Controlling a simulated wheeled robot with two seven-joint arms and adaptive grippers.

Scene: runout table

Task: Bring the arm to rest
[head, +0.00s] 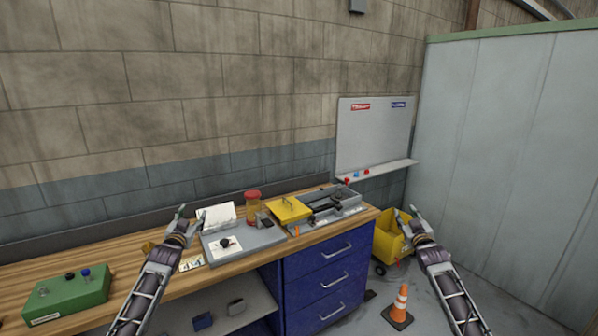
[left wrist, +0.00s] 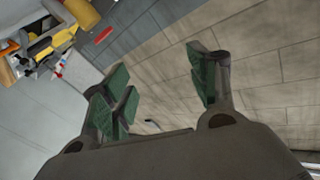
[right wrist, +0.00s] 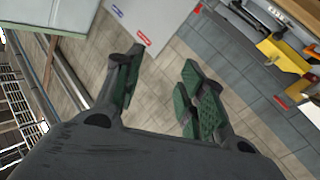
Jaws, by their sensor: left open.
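My left gripper (head: 190,215) is raised above the workbench, near a grey plate (head: 240,243) with a dark knob. In the left wrist view its two green-padded fingers (left wrist: 165,90) stand wide apart with nothing between them. My right gripper (head: 408,214) is raised to the right of the bench, in front of a yellow wheeled bin (head: 390,240). In the right wrist view its fingers (right wrist: 158,88) stand apart with nothing between them.
The wooden bench (head: 125,262) carries a green box (head: 66,298), an orange jar (head: 253,205), a yellow plate (head: 288,209) and a grey fixture (head: 335,205). Blue drawers (head: 325,265) are below. An orange cone (head: 399,305) stands on the floor. A whiteboard (head: 372,140) hangs behind.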

